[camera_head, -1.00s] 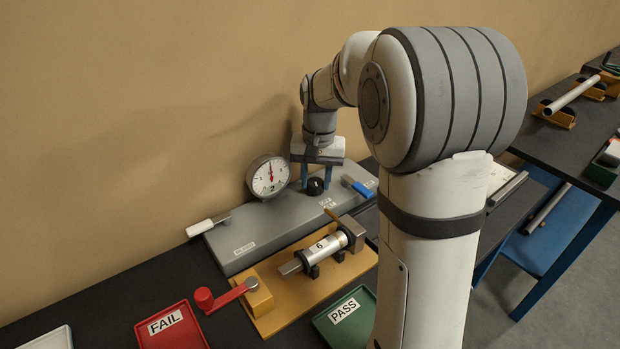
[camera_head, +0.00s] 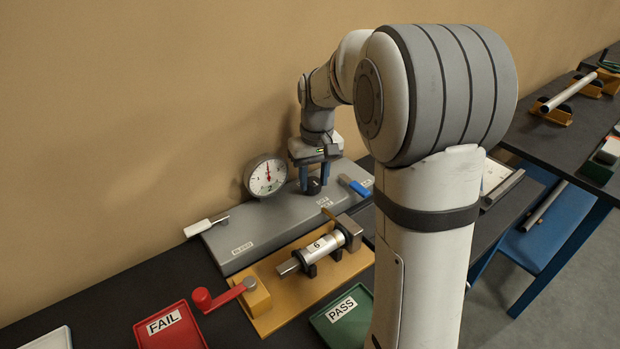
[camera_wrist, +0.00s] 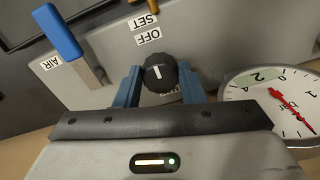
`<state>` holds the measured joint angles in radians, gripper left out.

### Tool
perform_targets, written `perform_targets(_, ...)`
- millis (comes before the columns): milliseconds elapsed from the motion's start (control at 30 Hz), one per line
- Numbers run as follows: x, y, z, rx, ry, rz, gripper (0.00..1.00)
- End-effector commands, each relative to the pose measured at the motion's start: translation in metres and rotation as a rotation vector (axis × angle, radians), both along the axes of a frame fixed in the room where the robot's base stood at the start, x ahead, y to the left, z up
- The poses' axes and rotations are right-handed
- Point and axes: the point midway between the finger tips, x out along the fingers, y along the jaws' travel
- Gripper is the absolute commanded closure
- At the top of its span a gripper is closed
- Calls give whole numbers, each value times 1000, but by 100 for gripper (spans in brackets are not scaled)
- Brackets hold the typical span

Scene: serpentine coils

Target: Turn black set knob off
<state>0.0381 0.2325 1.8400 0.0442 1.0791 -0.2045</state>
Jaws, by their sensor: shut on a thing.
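The black set knob (camera_head: 314,187) stands on the grey panel (camera_head: 265,215), right of the dial gauge (camera_head: 266,176). In the wrist view the knob (camera_wrist: 159,73) has a white line on its face, running roughly up and down the picture. The OFF label (camera_wrist: 148,38) and SET label (camera_wrist: 143,20) lie just above the knob there. My gripper (camera_head: 314,180) points down at the panel, its two blue fingers on either side of the knob and shut on it. Part of the knob is hidden by the fingers in the head view.
A blue-handled AIR lever (camera_head: 354,186) is close to the right of the knob. A white-handled BLEED lever (camera_head: 206,226) sits at the panel's left end. In front are a yellow fixture holding a metal cylinder (camera_head: 322,246), a red crank (camera_head: 222,296), and FAIL (camera_head: 190,333) and PASS (camera_head: 325,322) trays.

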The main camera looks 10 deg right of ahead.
Motion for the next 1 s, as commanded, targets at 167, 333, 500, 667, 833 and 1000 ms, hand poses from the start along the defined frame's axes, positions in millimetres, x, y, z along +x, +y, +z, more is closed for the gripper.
perform_targets(167,2,1,2,1,-7,2,87)
perform_targets(333,2,1,2,1,-7,2,59)
perform_targets(500,1,1,1,1,-5,2,45)
perform_targets(667,1,1,1,0,-3,2,43)
perform_targets(833,1,1,4,1,-4,2,43)
perform_targets(1000,0,0,28,0,-8,1,43)
